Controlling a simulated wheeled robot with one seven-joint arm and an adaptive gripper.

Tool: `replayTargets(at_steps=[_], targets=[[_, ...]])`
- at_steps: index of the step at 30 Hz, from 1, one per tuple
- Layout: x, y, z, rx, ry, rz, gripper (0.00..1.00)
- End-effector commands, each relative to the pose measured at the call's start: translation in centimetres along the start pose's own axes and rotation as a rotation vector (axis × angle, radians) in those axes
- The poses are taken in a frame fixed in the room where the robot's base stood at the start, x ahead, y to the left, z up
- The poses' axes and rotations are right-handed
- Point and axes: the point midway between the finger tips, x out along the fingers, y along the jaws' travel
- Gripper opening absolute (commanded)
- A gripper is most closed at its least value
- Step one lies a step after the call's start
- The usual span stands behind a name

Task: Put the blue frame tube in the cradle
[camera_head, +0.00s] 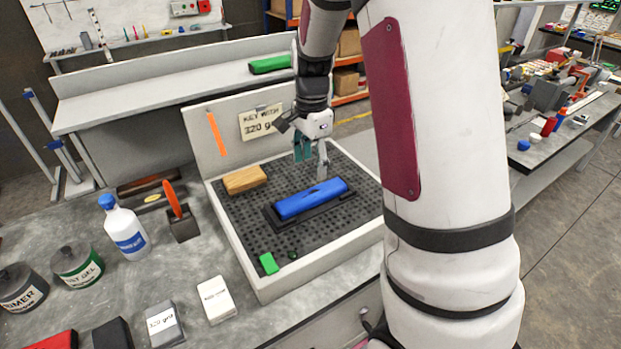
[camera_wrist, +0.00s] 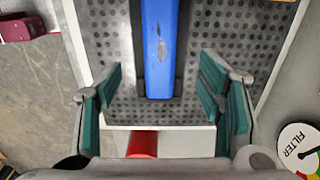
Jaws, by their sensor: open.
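The blue frame tube (camera_head: 311,199) lies lengthwise on a dark, low cradle (camera_head: 330,207) on the perforated bed of the booth tray. In the wrist view the tube (camera_wrist: 160,45) has scuffed, worn patches on top, and dark edges show beside its near end. My gripper (camera_head: 312,163) is above and behind the tube in the head view, pointing down. In the wrist view my gripper (camera_wrist: 160,88) is open, its green-padded fingers on either side of the tube's line, empty and apart from it. I cannot tell how deep the tube sits.
A wooden block (camera_head: 245,179) and a small green block (camera_head: 269,263) lie on the perforated bed. The tray has a raised pale rim (camera_head: 330,269) and a back panel (camera_head: 220,125). A white bottle (camera_head: 125,228) and jars stand left on the bench.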

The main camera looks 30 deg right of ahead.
Motion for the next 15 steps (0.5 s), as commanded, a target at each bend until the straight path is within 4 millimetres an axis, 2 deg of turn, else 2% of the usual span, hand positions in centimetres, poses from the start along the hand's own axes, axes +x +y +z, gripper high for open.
replayTargets(at_steps=[3,10,15], targets=[[-1.7,-0.1,0.1,-0.001,0.0,-0.002,0.61],[-3.6,0.2,0.4,-0.027,-0.002,-0.011,0.61],[-7.0,2.0,2.4,-0.194,-0.006,-0.071,0.61]])
